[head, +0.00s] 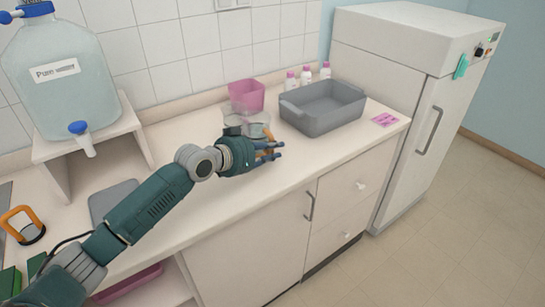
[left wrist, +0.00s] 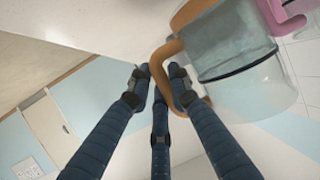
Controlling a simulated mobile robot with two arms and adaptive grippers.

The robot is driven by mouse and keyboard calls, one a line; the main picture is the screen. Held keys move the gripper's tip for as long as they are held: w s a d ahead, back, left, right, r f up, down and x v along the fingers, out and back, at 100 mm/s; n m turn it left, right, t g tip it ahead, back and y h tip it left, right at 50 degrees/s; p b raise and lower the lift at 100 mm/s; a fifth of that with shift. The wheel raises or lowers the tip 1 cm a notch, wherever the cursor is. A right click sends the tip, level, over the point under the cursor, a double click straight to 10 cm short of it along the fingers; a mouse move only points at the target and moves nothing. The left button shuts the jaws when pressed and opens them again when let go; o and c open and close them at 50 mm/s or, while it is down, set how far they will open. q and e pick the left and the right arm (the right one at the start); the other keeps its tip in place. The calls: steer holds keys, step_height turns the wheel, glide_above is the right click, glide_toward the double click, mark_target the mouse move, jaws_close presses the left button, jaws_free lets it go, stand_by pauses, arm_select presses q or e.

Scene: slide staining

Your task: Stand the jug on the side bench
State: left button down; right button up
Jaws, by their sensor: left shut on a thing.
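The jug (head: 257,119) is clear, with an orange handle. It shows in the head view just beyond my left gripper (head: 268,153), which partly hides it. In the left wrist view the jug (left wrist: 235,48) is large at the upper right, with a dark band. My left gripper (left wrist: 160,80) is shut on its orange handle. The side bench (head: 190,208) is the long pale worktop over white cabinets. The jug is over its middle part; I cannot tell whether its base touches the top. My right gripper is in neither view.
A pink container (head: 246,94) stands close behind the jug. A grey tub (head: 322,108), several pink-capped bottles (head: 306,76) and a pink card (head: 385,119) are to the right. A large water carboy (head: 60,75) stands on a raised shelf at left. A white fridge (head: 415,130) bounds the bench's right end.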

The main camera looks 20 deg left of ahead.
arm_select(q)
steer(key=shift+f, duration=1.5)
steer(key=c, duration=1.6)
jaws_free()
steer(key=shift+f, duration=0.1)
steer(key=shift+s, duration=0.1)
steer(key=b+v, duration=0.1)
steer(key=v, duration=0.9)
steer(key=shift+s+a, duration=0.25)
steer(key=shift+s+a+r, duration=0.2)
steer(key=shift+s+r, duration=0.3)
steer(key=shift+s, duration=0.05)
steer(key=shift+f, duration=0.1)
